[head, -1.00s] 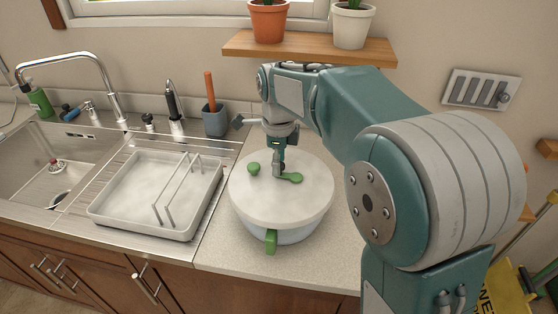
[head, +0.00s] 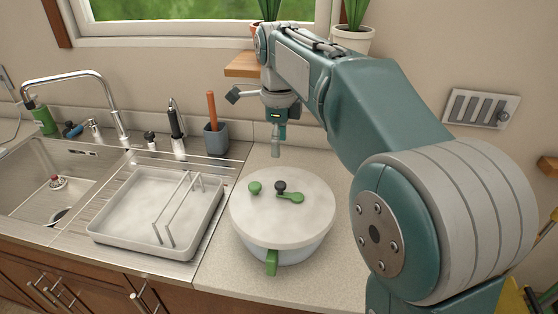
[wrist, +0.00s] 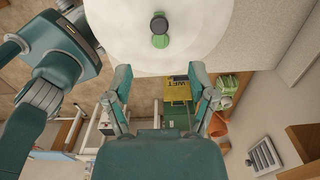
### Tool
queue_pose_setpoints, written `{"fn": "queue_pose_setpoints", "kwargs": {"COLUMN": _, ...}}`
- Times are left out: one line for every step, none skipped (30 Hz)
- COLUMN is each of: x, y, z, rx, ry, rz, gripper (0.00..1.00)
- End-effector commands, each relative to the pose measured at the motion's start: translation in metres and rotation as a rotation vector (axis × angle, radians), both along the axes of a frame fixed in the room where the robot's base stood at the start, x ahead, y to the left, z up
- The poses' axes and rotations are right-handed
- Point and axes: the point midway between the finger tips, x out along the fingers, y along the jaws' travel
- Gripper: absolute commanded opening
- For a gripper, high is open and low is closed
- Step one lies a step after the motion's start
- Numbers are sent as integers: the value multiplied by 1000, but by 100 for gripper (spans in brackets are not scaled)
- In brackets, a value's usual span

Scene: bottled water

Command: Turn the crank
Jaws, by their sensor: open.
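A round pot (head: 283,215) with a white lid stands on the counter, a green handle (head: 271,262) at its front. On the lid is a green crank (head: 290,197) with a dark knob (head: 280,186) at its left end; a separate green knob (head: 254,188) sits to the left. In the wrist view the crank (wrist: 160,40) and its dark knob (wrist: 159,24) show near the top, beyond the fingertips. My gripper (head: 277,150) is open and empty, raised above and behind the lid. Its two fingers (wrist: 160,75) are spread apart in the wrist view.
A white dish tray (head: 140,225) with a wire rack and a steel sink (head: 50,180) lie to the left. A blue-grey cup (head: 215,140) with an orange-handled tool stands behind. A wooden shelf (head: 242,66) with plants is close behind my arm.

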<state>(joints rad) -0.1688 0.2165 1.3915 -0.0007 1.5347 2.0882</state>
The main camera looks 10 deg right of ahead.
Motion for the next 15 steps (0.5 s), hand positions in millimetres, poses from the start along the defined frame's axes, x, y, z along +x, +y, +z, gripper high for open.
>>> {"fn": "queue_pose_setpoints", "kwargs": {"x": 0, "y": 0, "z": 5, "rx": 0, "ry": -1, "rz": 0, "gripper": 72}}
{"fn": "queue_pose_setpoints", "kwargs": {"x": 0, "y": 0, "z": 7, "rx": 0, "ry": 0, "rz": 0, "gripper": 72}}
{"fn": "queue_pose_setpoints", "kwargs": {"x": 0, "y": 0, "z": 10, "rx": 0, "ry": 0, "rz": 0, "gripper": 72}}
{"fn": "queue_pose_setpoints", "kwargs": {"x": 0, "y": 0, "z": 11, "rx": 0, "ry": 0, "rz": 0, "gripper": 72}}
{"fn": "queue_pose_setpoints", "kwargs": {"x": 0, "y": 0, "z": 12, "rx": 0, "ry": 0, "rz": 0, "gripper": 72}}
{"fn": "queue_pose_setpoints", "kwargs": {"x": 0, "y": 0, "z": 13, "rx": 0, "ry": 1, "rz": 0, "gripper": 72}}
{"fn": "queue_pose_setpoints", "kwargs": {"x": 0, "y": 0, "z": 13, "rx": -1, "ry": 1, "rz": 0, "gripper": 72}}
{"fn": "queue_pose_setpoints", "kwargs": {"x": 0, "y": 0, "z": 13, "rx": -1, "ry": 1, "rz": 0, "gripper": 72}}
{"fn": "queue_pose_setpoints", "kwargs": {"x": 0, "y": 0, "z": 13, "rx": -1, "ry": 1, "rz": 0, "gripper": 72}}
{"fn": "queue_pose_setpoints", "kwargs": {"x": 0, "y": 0, "z": 13, "rx": -1, "ry": 1, "rz": 0, "gripper": 72}}
{"fn": "queue_pose_setpoints", "kwargs": {"x": 0, "y": 0, "z": 13, "rx": -1, "ry": 1, "rz": 0, "gripper": 72}}
{"fn": "queue_pose_setpoints", "kwargs": {"x": 0, "y": 0, "z": 13, "rx": -1, "ry": 1, "rz": 0, "gripper": 72}}
{"fn": "queue_pose_setpoints", "kwargs": {"x": 0, "y": 0, "z": 13, "rx": -1, "ry": 1, "rz": 1, "gripper": 72}}
{"fn": "queue_pose_setpoints", "kwargs": {"x": 0, "y": 0, "z": 13, "rx": -1, "ry": 1, "rz": 4, "gripper": 72}}
{"fn": "queue_pose_setpoints", "kwargs": {"x": 0, "y": 0, "z": 13, "rx": -1, "ry": 1, "rz": 17, "gripper": 72}}
